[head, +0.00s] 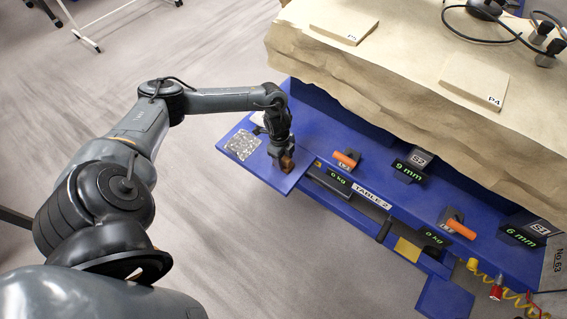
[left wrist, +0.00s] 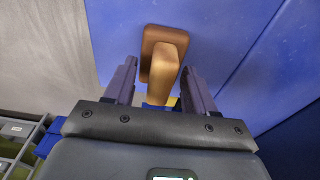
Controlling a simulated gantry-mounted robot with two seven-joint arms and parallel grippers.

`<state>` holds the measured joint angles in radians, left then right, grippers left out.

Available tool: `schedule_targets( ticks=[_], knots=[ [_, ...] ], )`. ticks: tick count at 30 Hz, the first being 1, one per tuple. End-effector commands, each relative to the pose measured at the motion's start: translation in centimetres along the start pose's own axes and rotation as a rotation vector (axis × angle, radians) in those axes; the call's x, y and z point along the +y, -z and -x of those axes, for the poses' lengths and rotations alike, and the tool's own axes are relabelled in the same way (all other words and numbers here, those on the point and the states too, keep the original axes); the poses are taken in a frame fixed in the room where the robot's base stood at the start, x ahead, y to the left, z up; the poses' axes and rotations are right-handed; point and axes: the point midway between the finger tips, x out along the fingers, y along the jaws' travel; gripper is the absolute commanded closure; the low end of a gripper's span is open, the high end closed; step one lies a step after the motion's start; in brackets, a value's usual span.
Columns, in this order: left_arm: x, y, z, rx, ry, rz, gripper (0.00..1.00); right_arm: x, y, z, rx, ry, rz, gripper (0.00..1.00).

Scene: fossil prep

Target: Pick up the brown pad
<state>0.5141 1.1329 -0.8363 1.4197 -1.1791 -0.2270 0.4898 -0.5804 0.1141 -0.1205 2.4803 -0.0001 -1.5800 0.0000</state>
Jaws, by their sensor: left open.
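The brown pad (head: 287,164) stands on the blue table's left part in the head view, partly hidden by my left gripper. In the left wrist view the brown pad (left wrist: 163,62) has a wide base and a raised block. My left gripper (head: 279,152) is above it and points down. Its two fingers (left wrist: 158,80) are apart, one on each side of the raised block, with a gap visible beside them. I cannot tell whether either finger touches the pad. My right gripper is not in view.
A speckled grey square (head: 243,145) lies left of the gripper on the blue table (head: 290,185). Orange-handled tools (head: 346,158) and black readout boxes (head: 408,170) stand to the right. A large tan stone block (head: 400,95) rises behind.

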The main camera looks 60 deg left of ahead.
Motion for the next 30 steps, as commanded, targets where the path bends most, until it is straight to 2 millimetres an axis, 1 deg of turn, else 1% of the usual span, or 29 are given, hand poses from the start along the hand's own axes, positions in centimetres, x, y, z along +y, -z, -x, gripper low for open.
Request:
schedule_targets(
  ticks=[5,8,16,25,28,30],
  knots=[
    [0.0,0.0,0.0,0.0,0.0,0.0,0.45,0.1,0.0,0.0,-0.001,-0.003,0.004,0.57],
    [0.0,0.0,0.0,0.0,0.0,0.0,0.58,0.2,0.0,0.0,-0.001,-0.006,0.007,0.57],
    [0.0,0.0,0.0,0.0,0.0,0.0,1.0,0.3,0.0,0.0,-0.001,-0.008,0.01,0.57],
    [0.0,0.0,0.3,0.0,0.0,0.0,1.0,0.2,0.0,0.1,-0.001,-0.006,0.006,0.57],
    [0.0,0.1,1.0,0.001,0.001,-0.001,1.0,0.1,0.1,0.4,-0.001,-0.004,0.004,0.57],
    [-0.1,0.3,1.9,0.002,0.002,-0.001,1.0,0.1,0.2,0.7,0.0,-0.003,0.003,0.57]
  ],
)
